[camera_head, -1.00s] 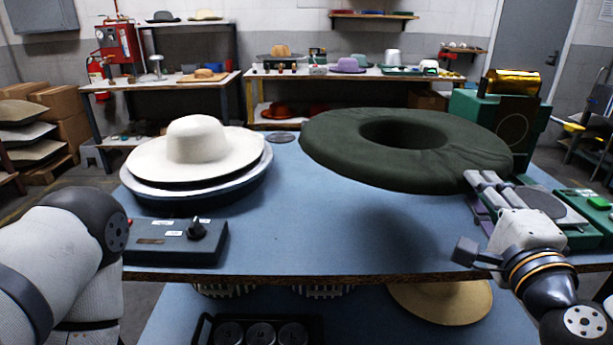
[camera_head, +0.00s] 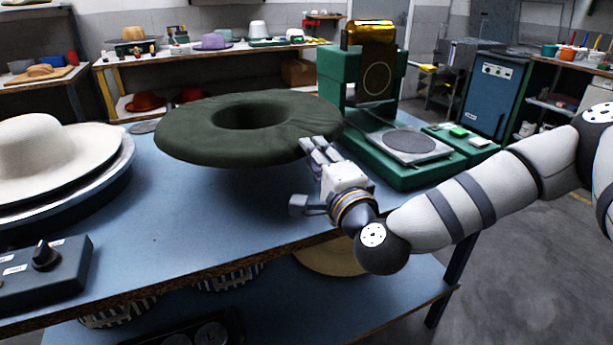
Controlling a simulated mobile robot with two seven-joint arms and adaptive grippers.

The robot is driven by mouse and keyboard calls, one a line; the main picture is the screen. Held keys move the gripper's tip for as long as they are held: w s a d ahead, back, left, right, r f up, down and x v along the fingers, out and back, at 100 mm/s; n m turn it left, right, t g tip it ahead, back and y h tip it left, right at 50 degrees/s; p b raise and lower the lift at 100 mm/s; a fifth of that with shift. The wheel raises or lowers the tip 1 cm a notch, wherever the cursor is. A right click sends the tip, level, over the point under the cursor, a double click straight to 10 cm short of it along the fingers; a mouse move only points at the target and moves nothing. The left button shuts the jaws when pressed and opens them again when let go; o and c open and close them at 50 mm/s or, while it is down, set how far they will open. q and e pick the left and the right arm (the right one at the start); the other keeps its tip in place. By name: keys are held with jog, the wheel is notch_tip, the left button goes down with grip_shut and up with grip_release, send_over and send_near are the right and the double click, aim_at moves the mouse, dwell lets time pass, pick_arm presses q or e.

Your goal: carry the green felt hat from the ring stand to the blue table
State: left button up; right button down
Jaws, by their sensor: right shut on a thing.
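The green felt hat (camera_head: 195,142) is a wide, dark green brim ring with a round opening in its middle, held roughly level. My right gripper (camera_head: 318,150) is shut on the near right edge of its brim. The hat hangs above the blue table (camera_head: 170,215), with a shadow on the top below it and a gap in between. The brim hides part of the tabletop and its far edge. I cannot make out the ring stand. My left gripper is not in view.
A green press (camera_head: 335,135) with a gold cylinder and a flat plate stands on the right of the table. White hats (camera_head: 60,150) on a blue tray stand at the left, near a black control box (camera_head: 45,275). The front middle of the tabletop is bare.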

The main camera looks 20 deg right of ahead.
jog(key=f, duration=0.4)
jog(key=shift+w+a+b, duration=0.3)
jog(key=shift+w+b, duration=0.05)
jog(key=shift+r, duration=0.2)
jog(key=c, duration=1.3)
grip_release()
jog(key=shift+f, duration=0.15)
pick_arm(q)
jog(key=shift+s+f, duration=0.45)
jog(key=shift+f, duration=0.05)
